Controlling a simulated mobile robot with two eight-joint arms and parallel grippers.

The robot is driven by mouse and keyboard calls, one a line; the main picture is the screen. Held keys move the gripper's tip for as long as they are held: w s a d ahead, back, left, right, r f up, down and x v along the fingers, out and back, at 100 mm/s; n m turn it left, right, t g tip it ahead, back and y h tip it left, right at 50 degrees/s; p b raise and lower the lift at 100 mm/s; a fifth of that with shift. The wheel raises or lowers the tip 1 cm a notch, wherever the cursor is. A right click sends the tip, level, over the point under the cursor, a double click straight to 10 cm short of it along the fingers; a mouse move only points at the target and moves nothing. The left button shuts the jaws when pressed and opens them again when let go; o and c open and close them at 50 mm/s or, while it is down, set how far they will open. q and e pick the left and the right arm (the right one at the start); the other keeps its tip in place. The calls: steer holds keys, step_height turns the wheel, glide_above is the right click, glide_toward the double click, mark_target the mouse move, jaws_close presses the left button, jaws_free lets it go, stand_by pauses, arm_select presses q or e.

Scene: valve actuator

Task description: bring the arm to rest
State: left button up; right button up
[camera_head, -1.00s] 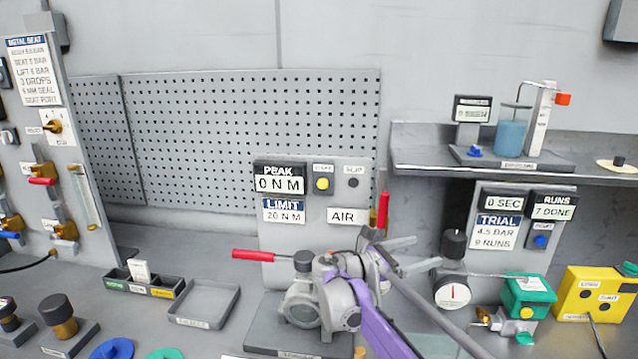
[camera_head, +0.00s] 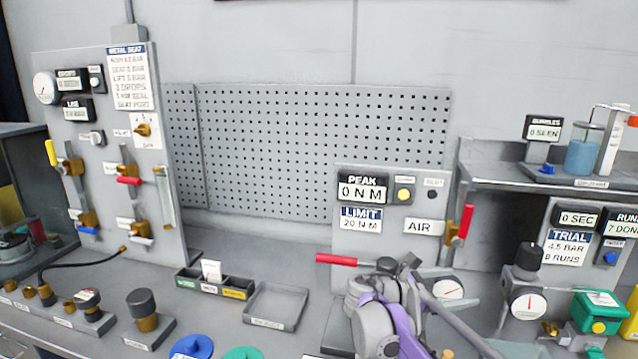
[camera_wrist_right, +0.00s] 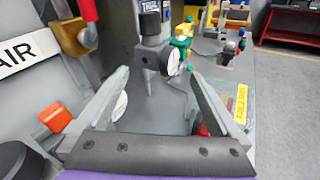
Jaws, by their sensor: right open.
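My right gripper (camera_head: 455,287) is in the lower right of the head view, in front of the panel with the AIR label (camera_head: 424,227). Its grey fingers are spread and point to the right, with nothing between them. In the right wrist view the open fingers (camera_wrist_right: 160,78) frame a grey bench surface. A valve with a red lever (camera_head: 337,259) stands beside and behind the gripper; the arm hides most of its body. I cannot tell whether they touch. My left gripper is not in view.
A red-handled valve (camera_head: 466,222) on the panel edge and a pressure gauge (camera_head: 527,302) are close to the gripper. An empty grey tray (camera_head: 276,306) and a divided bin (camera_head: 214,283) lie to the left. A shelf (camera_head: 500,181) overhangs at right.

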steer(key=s+d+f+m+y, duration=0.2)
steer(key=s+f+m+y, duration=0.25)
steer(key=s, duration=0.35)
steer(key=s+a+f+m+y, duration=0.5)
steer(key=s+f, duration=0.4)
steer(key=s, duration=0.3)
steer(key=s+a+f+m+y, duration=0.6)
steer(key=s+m, duration=0.4)
steer(key=s, duration=0.2)
step_height(320, 180, down, 3)
steer(key=shift+s+a+r+t, duration=0.1)
steer(key=shift+s+a+t, duration=0.25)
steer(key=shift+a, duration=0.55)
